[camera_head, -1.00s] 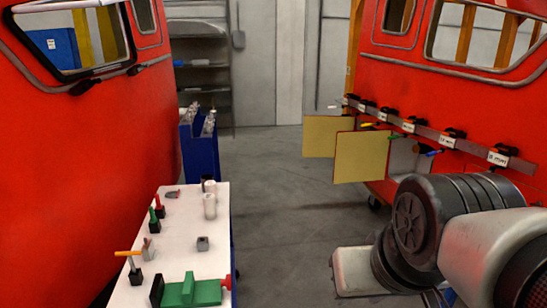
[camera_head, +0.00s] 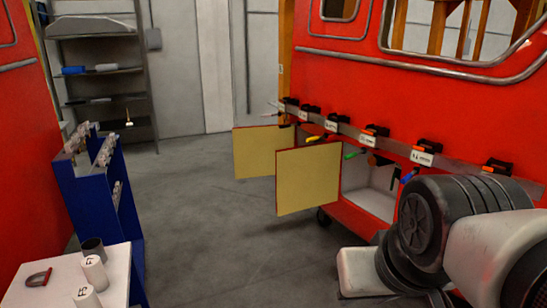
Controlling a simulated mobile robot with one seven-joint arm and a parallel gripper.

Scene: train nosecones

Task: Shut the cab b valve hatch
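Two yellow hatch doors stand open on the red cab at the right. The nearer door (camera_head: 308,180) swings out beside an open pale compartment (camera_head: 371,188) low in the cab's side. The farther door (camera_head: 262,151) is partly overlapped by the nearer one. I cannot read which is the valve hatch or which cab is b. A rail (camera_head: 345,129) above the openings carries labelled black clips and coloured handles. My arm is at the lower right, in front of part of the cab. My gripper is not in view.
A white-topped table (camera_head: 115,275) with cups stands at the lower left. Behind it is a blue rack (camera_head: 80,198). Shelves (camera_head: 98,82) stand at the back left. Grey floor (camera_head: 205,225) is clear between the rack and the doors. Another red body (camera_head: 25,150) is at the left edge.

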